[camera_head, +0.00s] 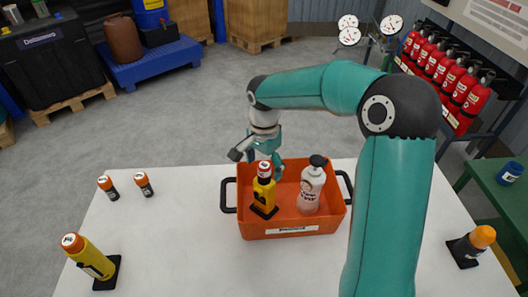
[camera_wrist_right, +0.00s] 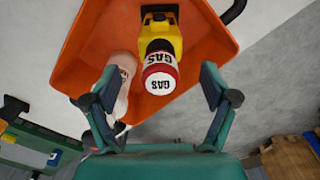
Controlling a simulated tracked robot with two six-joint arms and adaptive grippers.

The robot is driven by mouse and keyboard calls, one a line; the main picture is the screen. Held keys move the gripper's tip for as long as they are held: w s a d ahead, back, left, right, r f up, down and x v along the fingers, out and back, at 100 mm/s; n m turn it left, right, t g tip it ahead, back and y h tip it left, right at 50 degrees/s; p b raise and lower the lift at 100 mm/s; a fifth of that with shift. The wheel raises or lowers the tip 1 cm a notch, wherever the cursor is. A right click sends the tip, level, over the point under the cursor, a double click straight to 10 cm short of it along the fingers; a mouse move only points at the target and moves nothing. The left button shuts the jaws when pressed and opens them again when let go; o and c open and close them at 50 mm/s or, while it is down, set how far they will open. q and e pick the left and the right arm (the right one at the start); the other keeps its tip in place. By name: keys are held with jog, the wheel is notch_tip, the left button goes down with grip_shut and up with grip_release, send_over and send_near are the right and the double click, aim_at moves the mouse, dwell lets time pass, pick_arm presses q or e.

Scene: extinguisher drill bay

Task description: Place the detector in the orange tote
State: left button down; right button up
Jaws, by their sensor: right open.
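The detector (camera_head: 264,190), yellow with a black base and a red-and-white cap, stands upright inside the orange tote (camera_head: 290,232), in its left part. In the right wrist view the detector (camera_wrist_right: 160,45) shows its cap lettered GAS, with the tote wall (camera_wrist_right: 85,50) around it. My right gripper (camera_head: 257,160) is at the tote's far side, close to the detector. Its fingers are spread, with a gap to the detector on both sides in the wrist view. My left gripper is not in view.
A pale bottle (camera_head: 312,188) with a black top stands in the tote, right of the detector. A yellow device (camera_head: 93,260) with an orange cap stands front left on the white table. Two small orange-capped cylinders (camera_head: 144,185) and a grey orange-capped device (camera_head: 468,247) stand apart.

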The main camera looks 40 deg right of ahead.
notch_tip(320, 180, up, 6)
jog(key=shift+f, duration=0.15)
dwell(0.5)
